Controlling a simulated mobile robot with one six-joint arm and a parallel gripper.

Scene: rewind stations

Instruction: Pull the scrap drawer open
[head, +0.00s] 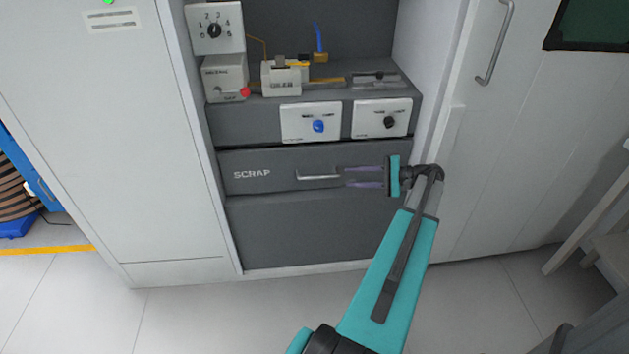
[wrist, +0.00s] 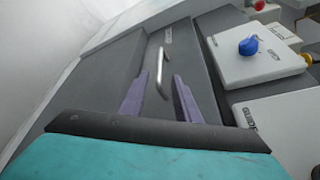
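The scrap drawer (head: 270,182) is a dark grey front marked SCRAP, set in the grey cabinet below the worktop. It looks closed, flush with the panels around it. Its silver bar handle (head: 318,177) is at the right of the label. My gripper (head: 345,177) comes from the right with its two purple fingers apart and empty. In the wrist view, the handle (wrist: 159,75) stands between and beyond the open fingers (wrist: 154,92), one on each side. I cannot tell whether the fingertips touch the drawer front.
Above the drawer are a panel with a blue knob (head: 318,126) and a panel with a black knob (head: 390,122). A white cabinet door (head: 110,130) stands at left, a white door with a handle (head: 495,45) at right. The floor in front (head: 240,315) is clear.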

